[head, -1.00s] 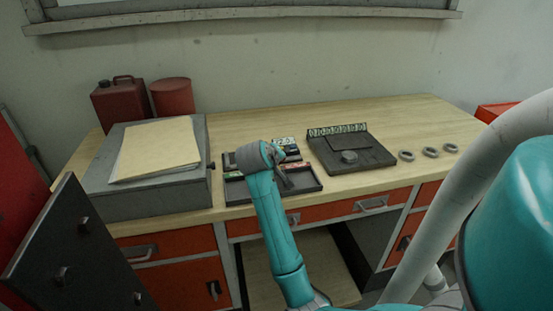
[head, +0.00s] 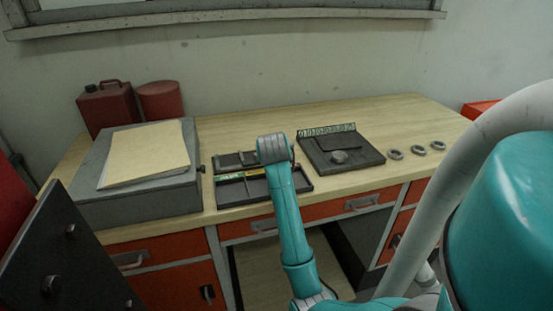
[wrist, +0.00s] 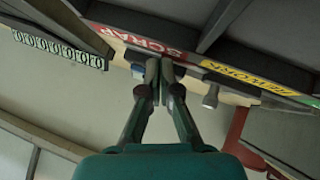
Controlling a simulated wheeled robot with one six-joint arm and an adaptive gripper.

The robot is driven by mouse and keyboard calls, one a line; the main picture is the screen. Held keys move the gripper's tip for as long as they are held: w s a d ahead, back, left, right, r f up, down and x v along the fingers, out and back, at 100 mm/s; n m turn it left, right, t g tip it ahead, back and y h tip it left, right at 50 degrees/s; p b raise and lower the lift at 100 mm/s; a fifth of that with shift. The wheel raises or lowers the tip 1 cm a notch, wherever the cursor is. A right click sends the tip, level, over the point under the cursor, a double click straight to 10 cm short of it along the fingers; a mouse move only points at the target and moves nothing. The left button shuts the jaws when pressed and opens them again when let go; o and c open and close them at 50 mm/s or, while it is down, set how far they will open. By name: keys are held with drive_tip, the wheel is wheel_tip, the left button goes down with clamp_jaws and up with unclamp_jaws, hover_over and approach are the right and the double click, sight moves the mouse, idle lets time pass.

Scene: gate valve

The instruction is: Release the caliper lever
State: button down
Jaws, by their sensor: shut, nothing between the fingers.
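My gripper shows in the wrist view (wrist: 160,68), its two fingers shut together with nothing between them. Its tips overlap the edge of a tray with a red SCRAP label (wrist: 145,40); I cannot tell whether they touch it. A small blue piece (wrist: 138,71) shows beside the left fingertip. In the head view my arm hides the gripper. The dark sorting tray (head: 228,194) lies on the bench there, partly behind my arm. A grey item (head: 236,160) lies at its back; I cannot tell whether it is the caliper. No lever can be made out clearly.
A grey surface plate (head: 140,205) with papers (head: 150,155) stands left, red cans (head: 108,108) behind it.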

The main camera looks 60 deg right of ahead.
drive_tip(key=shift+w+a, duration=0.1)
drive_tip(key=shift+w+a+f, duration=0.3)
drive_tip(key=shift+w+a, duration=0.1)
drive_tip(key=shift+w, duration=0.1)
drive_tip(key=shift+w+r, duration=0.1)
drive_tip(key=shift+r, duration=0.45)
drive_tip(key=r, duration=0.3)
drive_tip(key=shift+s+a+r, duration=0.2)
drive_tip(key=shift+s+r, duration=0.05)
drive_tip(key=shift+r, duration=0.1)
drive_tip(key=s+d+v, duration=0.1)
drive_tip(key=v, duration=0.8)
drive_tip(key=shift+s+r, duration=0.25)
drive_tip(key=shift+s, duration=0.1)
drive_tip(key=shift+d, duration=0.15)
